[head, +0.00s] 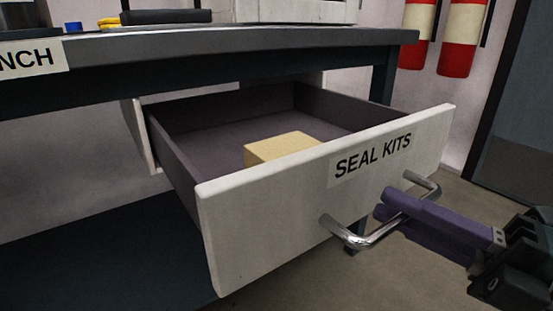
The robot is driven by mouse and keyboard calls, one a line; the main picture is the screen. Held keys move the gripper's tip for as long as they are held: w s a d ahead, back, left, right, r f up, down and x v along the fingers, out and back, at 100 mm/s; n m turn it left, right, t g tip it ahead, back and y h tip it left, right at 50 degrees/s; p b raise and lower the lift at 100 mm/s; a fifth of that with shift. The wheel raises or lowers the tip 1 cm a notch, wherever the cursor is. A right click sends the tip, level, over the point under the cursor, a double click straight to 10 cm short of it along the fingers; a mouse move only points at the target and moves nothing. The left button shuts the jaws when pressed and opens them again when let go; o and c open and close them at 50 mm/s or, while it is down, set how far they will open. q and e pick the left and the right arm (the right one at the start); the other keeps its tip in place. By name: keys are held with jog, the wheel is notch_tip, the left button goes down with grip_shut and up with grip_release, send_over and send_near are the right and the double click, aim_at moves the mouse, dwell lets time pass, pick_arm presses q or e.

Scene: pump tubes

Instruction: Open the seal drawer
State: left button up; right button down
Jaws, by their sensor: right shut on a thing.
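The seal drawer (245,231) has a white front labelled "SEAL KITS" and stands pulled well out from under the workbench, so its dark inside shows. A tan box (280,148) lies in it, partly hidden by the front. A curved chrome handle (362,241) is fixed to the front. My right gripper (392,205) comes in from the right, with its purple fingers shut on the middle of the handle. My left gripper is not in view.
The workbench (230,40) has a grey top above the drawer, with a dark lower shelf (100,245) below. Red and white cylinders (460,40) hang on the wall at the upper right. A dark door (520,110) stands at the right edge. Floor shows below the handle.

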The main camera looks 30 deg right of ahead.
jog(key=c, duration=0.9)
grip_release()
jog(key=p+v, duration=0.1)
jog(key=v, duration=0.9)
